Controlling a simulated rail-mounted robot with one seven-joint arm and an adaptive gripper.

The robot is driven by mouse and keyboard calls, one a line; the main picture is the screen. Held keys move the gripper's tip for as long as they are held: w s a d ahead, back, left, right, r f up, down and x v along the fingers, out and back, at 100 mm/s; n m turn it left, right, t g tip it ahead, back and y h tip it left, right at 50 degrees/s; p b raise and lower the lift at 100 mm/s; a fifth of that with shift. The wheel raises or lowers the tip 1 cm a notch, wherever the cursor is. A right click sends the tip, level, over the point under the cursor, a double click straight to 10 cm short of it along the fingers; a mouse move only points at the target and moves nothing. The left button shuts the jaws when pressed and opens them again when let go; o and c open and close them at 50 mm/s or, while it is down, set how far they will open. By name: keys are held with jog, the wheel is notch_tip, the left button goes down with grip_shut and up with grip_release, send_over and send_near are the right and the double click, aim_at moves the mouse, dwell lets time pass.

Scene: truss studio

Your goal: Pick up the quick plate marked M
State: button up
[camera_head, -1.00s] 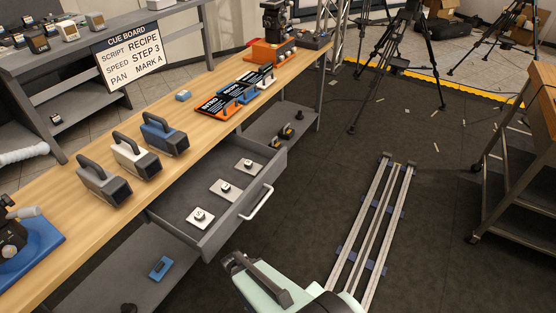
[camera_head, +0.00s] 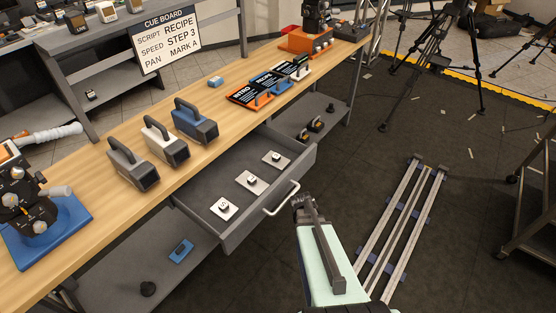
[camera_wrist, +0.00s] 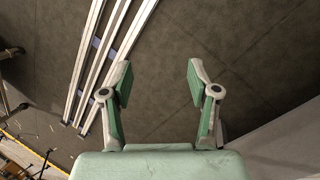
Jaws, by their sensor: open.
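My gripper (camera_wrist: 159,73) is open and empty in the wrist view, over the dark floor. In the head view my arm's end is right of the drawer handle (camera_head: 282,199), outside the drawer. No plate shows in the wrist view.
The wooden bench (camera_head: 99,187) carries three handled blocks, such as the white one (camera_head: 165,145), and several slates (camera_head: 265,82). A cue board (camera_head: 165,39) stands behind. Floor rails (camera_head: 405,230) lie right of my arm. A blue item (camera_head: 181,250) is on the lower shelf.

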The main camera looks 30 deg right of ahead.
jog(key=w+d+r+m+h, duration=0.1)
jog(key=d+r+m, duration=0.1)
jog(key=d+r, duration=0.45)
jog(key=w+d+r+m+t+h+p, duration=0.1)
jog(key=w+d+r, duration=0.15)
jog(key=d, duration=0.65)
jog(key=w+d+r+m, duration=0.1)
jog(key=d+r+m, duration=0.1)
jog(key=d+r, duration=0.4)
jog(key=w+a+r+m+t, duration=0.1)
jog(key=w+r+m+t, duration=0.1)
jog(key=w+r, duration=1.25)
notch_tip(320, 180, up, 8)
jog(key=y+b, duration=0.1)
jog(key=y, duration=0.3)
send_over(276, 155)
notch_tip(276, 155, down, 11)
jog(key=shift+s+d+r+p, duration=0.1)
jog(key=shift+r+p, duration=0.1)
jog(key=shift+p, duration=0.45)
jog(key=shift+f+p, duration=0.75)
jog(key=shift+f, duration=2.35)
grip_shut()
